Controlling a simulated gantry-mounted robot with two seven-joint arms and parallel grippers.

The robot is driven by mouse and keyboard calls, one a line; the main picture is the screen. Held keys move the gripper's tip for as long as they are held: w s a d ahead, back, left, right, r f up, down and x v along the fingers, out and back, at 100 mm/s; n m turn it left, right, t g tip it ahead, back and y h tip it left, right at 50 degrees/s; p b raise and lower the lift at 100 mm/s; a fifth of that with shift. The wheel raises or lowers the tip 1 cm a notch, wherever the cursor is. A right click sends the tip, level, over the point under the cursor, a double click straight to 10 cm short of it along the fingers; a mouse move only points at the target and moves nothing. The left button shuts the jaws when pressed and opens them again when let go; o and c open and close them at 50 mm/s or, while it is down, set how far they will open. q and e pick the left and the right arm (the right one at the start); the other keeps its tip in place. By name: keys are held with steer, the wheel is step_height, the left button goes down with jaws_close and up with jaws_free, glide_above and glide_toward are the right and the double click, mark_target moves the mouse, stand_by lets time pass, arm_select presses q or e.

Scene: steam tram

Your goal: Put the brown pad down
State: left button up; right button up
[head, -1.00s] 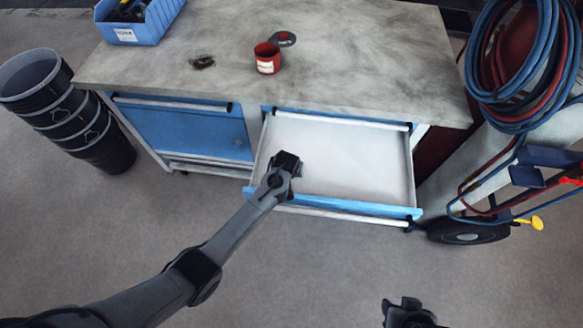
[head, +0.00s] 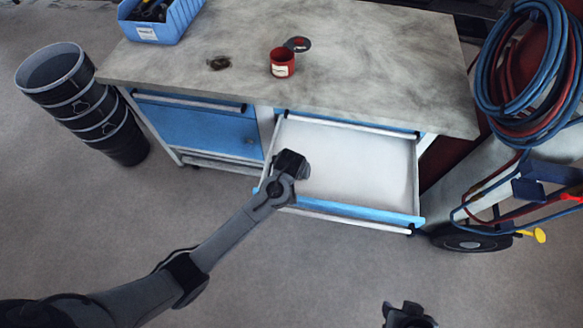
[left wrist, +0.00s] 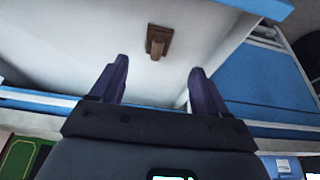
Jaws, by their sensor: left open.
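The brown pad (left wrist: 158,42), a small brown piece with a raised middle part, lies on the pale floor of the open drawer (head: 360,165). In the left wrist view it shows just beyond and between my fingertips, apart from both. My left gripper (left wrist: 157,65) is open and empty over the drawer. In the head view my left gripper (head: 292,164) is at the drawer's left side, and the pad is hidden there. My right gripper (head: 408,314) is partly in view at the bottom edge; its jaws cannot be made out.
The workbench top (head: 380,65) holds a red tin (head: 282,64), a dark round lid (head: 298,44), a small dark item (head: 218,62) and a blue bin (head: 160,20). Stacked black buckets (head: 85,105) stand left. A cart with hoses (head: 525,70) stands right. The floor in front is clear.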

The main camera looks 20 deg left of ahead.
arm_select(q)
steer(key=s+a+r+m, duration=0.1)
steer(key=s+r, duration=0.1)
steer(key=s, duration=0.7)
steer(key=s+a+r+m, duration=0.2)
steer(key=s+r, duration=0.1)
steer(key=s, duration=0.6)
steer(key=s+a+r+m+h, duration=0.1)
steer(key=s+a+r, duration=0.1)
steer(key=s, duration=0.8)
steer(key=shift+r+m+g, duration=0.3)
steer(key=shift+r, duration=0.15)
steer(key=shift+w, duration=0.1)
step_height(320, 180, up, 31)
steer(key=p, duration=3.1)
step_height(320, 180, down, 62)
steer(key=b, duration=6.1)
steer(key=shift+r+b, duration=0.15)
steer(key=shift+b, duration=0.15)
